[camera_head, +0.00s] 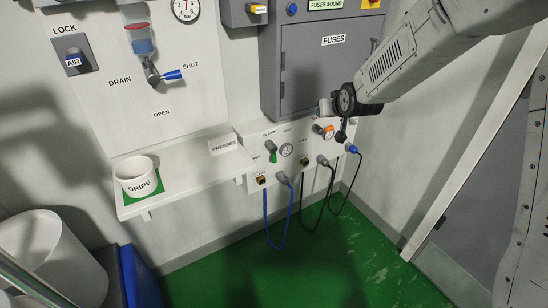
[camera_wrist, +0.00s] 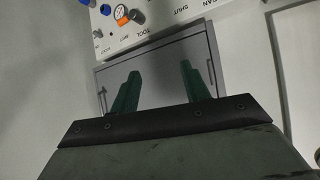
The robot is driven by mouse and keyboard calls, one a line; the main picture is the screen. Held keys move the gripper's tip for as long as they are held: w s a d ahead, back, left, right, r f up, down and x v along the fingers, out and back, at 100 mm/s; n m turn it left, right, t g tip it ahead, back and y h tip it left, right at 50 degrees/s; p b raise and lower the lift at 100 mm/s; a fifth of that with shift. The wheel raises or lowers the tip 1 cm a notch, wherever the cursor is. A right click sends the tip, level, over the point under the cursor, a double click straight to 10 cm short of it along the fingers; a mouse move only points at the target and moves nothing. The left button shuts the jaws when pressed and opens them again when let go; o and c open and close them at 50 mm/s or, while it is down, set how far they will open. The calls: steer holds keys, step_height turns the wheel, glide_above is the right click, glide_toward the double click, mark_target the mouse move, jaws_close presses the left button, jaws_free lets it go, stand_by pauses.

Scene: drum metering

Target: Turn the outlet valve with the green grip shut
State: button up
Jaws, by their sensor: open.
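The outlet valve with the green grip (camera_head: 273,156) is on the left part of the low white outlet panel (camera_head: 243,148) in the head view. The green grip does not show in the wrist view; the orange grip (camera_wrist: 122,14) shows at the top.
The grey fuse box (camera_head: 318,62) is above the panel. Blue and black hoses (camera_head: 267,222) hang below it. A shelf with a white drips cup (camera_head: 137,178) is at left. The drain valve's blue handle (camera_head: 172,75) is above the shelf. The green floor in front is clear.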

steer(key=w+a+f+t, duration=0.2)
steer(key=w+a+f, duration=0.3)
steer(key=f, duration=0.2)
steer(key=n+t+y, duration=0.2)
steer(key=t+y, duration=0.2)
steer(key=y, duration=0.1)
glide_toward(275, 158)
steer(key=x, duration=0.4)
steer(key=shift+a+f, duration=0.1)
steer(key=shift+f, duration=0.05)
steer(key=x, duration=0.7)
steer(key=shift+w, duration=0.15)
steer(key=c, duration=1)
